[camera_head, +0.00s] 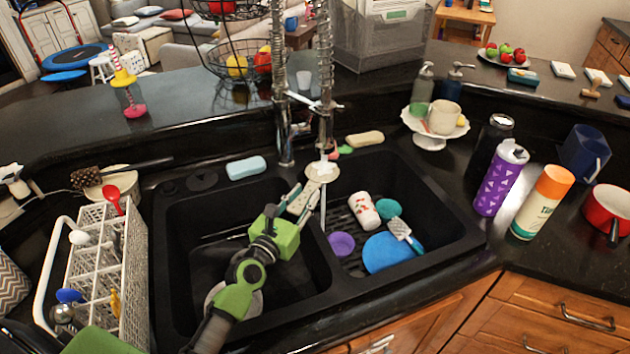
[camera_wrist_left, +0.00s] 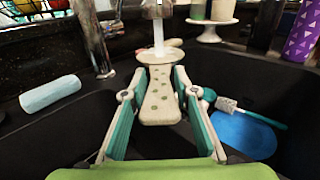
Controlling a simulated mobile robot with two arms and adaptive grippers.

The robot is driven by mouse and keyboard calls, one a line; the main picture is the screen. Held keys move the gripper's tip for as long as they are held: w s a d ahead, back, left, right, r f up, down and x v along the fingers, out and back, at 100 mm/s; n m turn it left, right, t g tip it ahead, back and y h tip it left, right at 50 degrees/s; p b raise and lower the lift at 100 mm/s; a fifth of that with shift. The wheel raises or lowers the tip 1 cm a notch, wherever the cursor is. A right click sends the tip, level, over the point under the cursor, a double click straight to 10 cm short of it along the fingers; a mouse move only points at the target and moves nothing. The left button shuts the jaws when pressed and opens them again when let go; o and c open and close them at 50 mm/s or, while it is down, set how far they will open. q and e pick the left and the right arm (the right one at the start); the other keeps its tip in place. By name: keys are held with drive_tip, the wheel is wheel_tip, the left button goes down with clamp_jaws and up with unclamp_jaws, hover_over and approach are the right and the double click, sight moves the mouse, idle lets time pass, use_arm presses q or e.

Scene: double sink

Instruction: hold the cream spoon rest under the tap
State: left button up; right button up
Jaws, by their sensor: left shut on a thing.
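My left gripper (camera_head: 300,200) reaches over the double sink and is shut on the handle of the cream spoon rest (camera_head: 322,172). In the left wrist view the spoon rest (camera_wrist_left: 160,98) sits between the two fingers, with dotted marks on its handle and its round end pointing away from me. The tap (camera_head: 325,125) hangs directly above the round end. A pale stream of water (camera_wrist_left: 158,38) runs from the nozzle onto the round end, and a thin stream drops below it toward the sink divider. My right gripper is not in view.
The right basin (camera_head: 437,222) holds a patterned cup (camera_head: 364,210), a blue plate (camera_head: 385,254), a brush (camera_head: 403,232) and a purple bowl (camera_head: 341,244). A light-blue sponge (camera_head: 246,168) lies on the back rim. A white dish rack (camera_head: 98,262) stands left of the sink.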

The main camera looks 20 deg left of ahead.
use_arm(q)
drive_tip(key=shift+w+d+r, duration=0.1)
drive_tip(key=shift+w+d, duration=0.25)
drive_tip(key=shift+s+a, duration=0.1)
drive_tip(key=shift+s+a, duration=0.3)
drive_tip(key=shift+a, duration=0.05)
drive_tip(key=s+d+p, duration=0.1)
drive_tip(key=s+d, duration=0.4)
drive_tip(key=s, duration=0.1)
drive_tip(key=shift+d, duration=0.15)
idle(0.8)
idle(0.7)
idle(0.4)
